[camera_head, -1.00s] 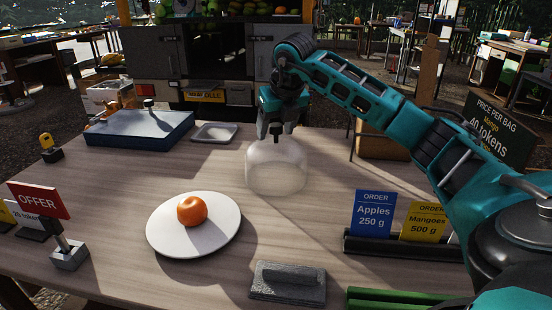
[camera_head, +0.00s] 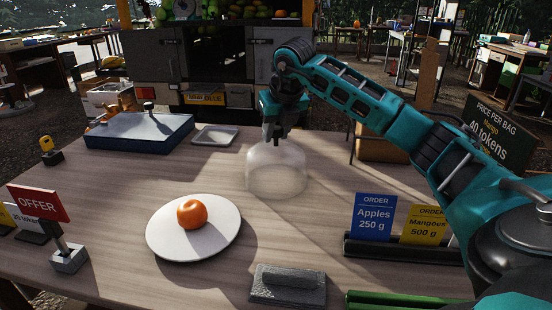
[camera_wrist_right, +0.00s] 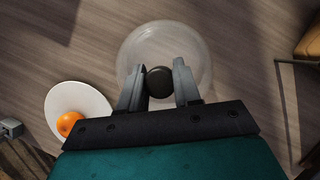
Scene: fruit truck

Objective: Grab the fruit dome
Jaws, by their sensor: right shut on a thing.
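The fruit dome (camera_head: 276,172) is a clear, rounded cover standing upright on the wooden table, right of a white plate (camera_head: 168,242). In the right wrist view the dome (camera_wrist_right: 200,50) shows from above with a round dark knob (camera_wrist_right: 159,82). My right gripper (camera_head: 275,138) is at the dome's top, pointing down. In the wrist view its two fingers (camera_wrist_right: 159,88) are on either side of the knob, shut on it. An orange (camera_head: 192,213) lies uncovered on the plate. My left gripper is not in view.
A grey block with a handle (camera_head: 288,284) lies at the front edge. Order cards (camera_head: 374,216) stand at the right, an offer sign (camera_head: 40,202) at the left. A blue scale (camera_head: 140,133) and a small grey tray (camera_head: 214,135) are at the back.

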